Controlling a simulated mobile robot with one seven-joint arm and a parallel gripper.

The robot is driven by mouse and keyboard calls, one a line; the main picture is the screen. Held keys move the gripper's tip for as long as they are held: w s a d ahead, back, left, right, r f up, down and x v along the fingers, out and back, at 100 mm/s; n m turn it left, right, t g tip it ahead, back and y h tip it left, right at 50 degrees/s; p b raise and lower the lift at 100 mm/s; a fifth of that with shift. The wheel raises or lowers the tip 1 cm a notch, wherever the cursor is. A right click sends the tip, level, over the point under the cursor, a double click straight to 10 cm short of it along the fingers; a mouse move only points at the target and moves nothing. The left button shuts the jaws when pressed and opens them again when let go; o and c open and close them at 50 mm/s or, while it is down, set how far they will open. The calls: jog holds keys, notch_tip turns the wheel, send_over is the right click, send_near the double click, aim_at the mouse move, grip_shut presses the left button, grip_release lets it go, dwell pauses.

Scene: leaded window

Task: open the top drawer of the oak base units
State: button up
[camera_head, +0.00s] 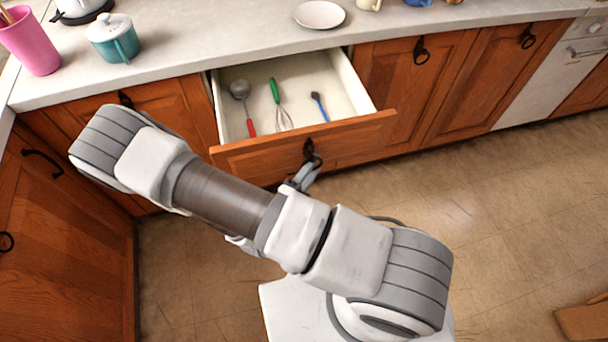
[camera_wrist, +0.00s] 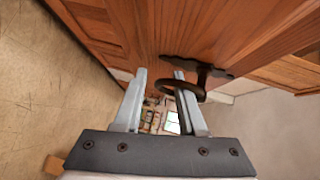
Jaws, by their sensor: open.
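The top drawer (camera_head: 345,133) of the oak base units is pulled well out, and its white inside shows. It holds a ladle with a red handle (camera_head: 241,92), a green-handled whisk (camera_head: 276,94) and a small blue utensil (camera_head: 318,104). Its dark handle (camera_head: 311,153) hangs on the oak front; in the wrist view the handle is a dark ring (camera_wrist: 186,88) on a backplate. My gripper (camera_wrist: 160,75) is open, with its fingers apart. The ring is at the right finger and appears to reach between the fingers; I cannot tell whether they touch. In the head view my gripper is mostly hidden.
The worktop (camera_head: 210,45) above carries a pink cup (camera_head: 32,42), a teal pot (camera_head: 113,40) and a plate (camera_head: 319,14). Closed oak doors (camera_head: 410,80) stand right of the drawer. A wooden object (camera_head: 583,320) lies at the lower right. The tiled floor (camera_head: 480,220) is otherwise clear.

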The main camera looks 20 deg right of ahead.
jog(key=v, duration=1.7)
jog(key=shift+a+p, duration=0.2)
jog(key=shift+p, duration=0.15)
jog(key=d+r+n+g+y+p, duration=0.1)
jog(key=d+r+n+y, duration=0.3)
jog(key=r+n, duration=0.4)
jog(key=d+r+n+g+y+p, duration=0.2)
jog(key=r+n, duration=0.7)
jog(key=r, duration=0.8)
jog(key=w+d+r+n+g+y+p, duration=0.1)
jog(key=d+r+n+g+y+p, duration=0.1)
jog(key=d+r+n+y, duration=0.3)
notch_tip(320, 180, up, 8)
jog(key=d+n+g, duration=0.1)
jog(key=n, duration=0.2)
jog(key=shift+d+f+y, duration=0.15)
jog(key=shift+f+y, duration=0.1)
jog(key=shift+y, duration=0.05)
